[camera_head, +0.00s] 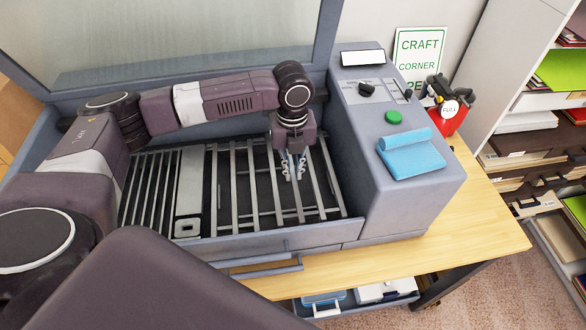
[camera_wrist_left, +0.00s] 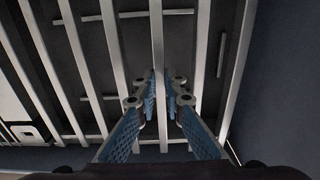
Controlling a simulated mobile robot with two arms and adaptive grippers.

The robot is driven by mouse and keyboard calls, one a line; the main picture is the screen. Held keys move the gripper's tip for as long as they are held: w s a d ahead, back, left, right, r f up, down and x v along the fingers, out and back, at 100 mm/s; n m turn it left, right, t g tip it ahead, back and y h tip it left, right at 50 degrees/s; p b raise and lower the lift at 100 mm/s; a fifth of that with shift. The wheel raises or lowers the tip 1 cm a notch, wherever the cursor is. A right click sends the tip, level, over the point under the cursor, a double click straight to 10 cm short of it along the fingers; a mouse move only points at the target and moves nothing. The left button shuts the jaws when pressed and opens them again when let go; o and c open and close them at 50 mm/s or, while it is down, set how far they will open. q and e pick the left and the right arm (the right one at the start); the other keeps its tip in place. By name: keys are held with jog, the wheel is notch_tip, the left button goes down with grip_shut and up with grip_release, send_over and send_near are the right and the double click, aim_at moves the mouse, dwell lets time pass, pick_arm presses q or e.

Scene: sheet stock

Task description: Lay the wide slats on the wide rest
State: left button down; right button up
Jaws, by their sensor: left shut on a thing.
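My left gripper (camera_head: 293,168) reaches down into the bed of a grey machine and is shut on one pale wide slat. In the left wrist view the blue fingers (camera_wrist_left: 162,98) close on both sides of this held slat (camera_wrist_left: 157,40), which runs roughly parallel to its neighbours. Several other wide slats (camera_head: 237,165) lie side by side over the right part of the bed, with dark gaps between them. Short crosspieces (camera_wrist_left: 95,98) show in the gaps. I cannot tell whether the held slat touches the wide rest below. My right gripper is not in view.
Narrow, closer-set slats (camera_head: 148,185) fill the left of the bed, beside a pale plate (camera_head: 190,185). The raised lid (camera_head: 190,35) stands behind.

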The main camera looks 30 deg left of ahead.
pick_arm(q)
jog(key=shift+f+p, duration=0.7)
dwell(1.1)
jog(key=c, duration=1.9)
grip_release()
jog(key=shift+c, duration=0.2)
jog(key=shift+f, duration=0.1)
jog(key=shift+r+p, duration=1.45)
jog(key=shift+p, duration=0.05)
jog(key=shift+r, duration=2.6)
